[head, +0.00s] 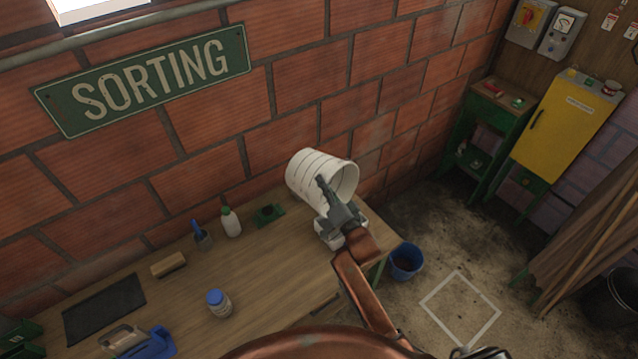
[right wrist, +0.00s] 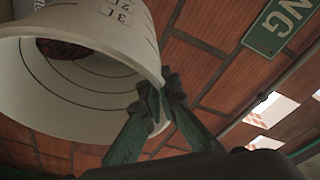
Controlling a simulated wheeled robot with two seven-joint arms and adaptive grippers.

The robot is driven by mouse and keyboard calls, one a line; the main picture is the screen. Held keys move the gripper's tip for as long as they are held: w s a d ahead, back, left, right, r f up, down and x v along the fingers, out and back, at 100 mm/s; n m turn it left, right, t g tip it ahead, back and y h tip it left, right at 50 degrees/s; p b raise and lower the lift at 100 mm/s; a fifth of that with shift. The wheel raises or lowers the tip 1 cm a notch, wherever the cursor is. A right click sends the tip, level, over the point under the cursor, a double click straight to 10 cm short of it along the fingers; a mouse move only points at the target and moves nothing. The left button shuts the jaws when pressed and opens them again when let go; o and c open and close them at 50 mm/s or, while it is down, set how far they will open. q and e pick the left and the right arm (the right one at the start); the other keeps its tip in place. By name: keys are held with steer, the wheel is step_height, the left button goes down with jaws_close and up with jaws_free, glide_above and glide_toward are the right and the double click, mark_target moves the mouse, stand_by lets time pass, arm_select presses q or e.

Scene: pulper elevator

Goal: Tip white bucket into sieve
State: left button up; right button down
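The white bucket (head: 308,172) is tipped well over on its side above the back right of the workbench, its mouth facing right and down. My right gripper (head: 325,190) is shut on the bucket's rim. In the right wrist view the fingers (right wrist: 162,98) pinch the rim of the bucket (right wrist: 115,85), which has litre marks outside and rings inside. A dark reddish-brown patch (right wrist: 62,48) shows deep inside it. I cannot make out a sieve; a small white object (head: 325,236) below is partly hidden by my gripper. My left gripper is not in view.
The workbench (head: 265,265) holds a white bottle (head: 231,222), a blue-lidded jar (head: 219,303), a brush (head: 168,264) and a black mat (head: 104,308). A blue bucket (head: 406,262) stands on the floor. A brick wall (head: 220,110) stands close behind the bench.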

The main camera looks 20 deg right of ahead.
steer(key=s+d+f+m+t+b, duration=0.1)
steer(key=s+d+m+t+b, duration=0.1)
steer(key=b, duration=0.5)
steer(key=s+d+f+m+t+h+b, duration=0.1)
steer(key=s+d+f+m+t+b, duration=0.1)
steer(key=s+d+t+b, duration=0.2)
steer(key=s+b, duration=0.3)
steer(key=b, duration=0.1)
steer(key=shift+t, duration=0.4)
steer(key=shift+s, duration=0.1)
stand_by(1.5)
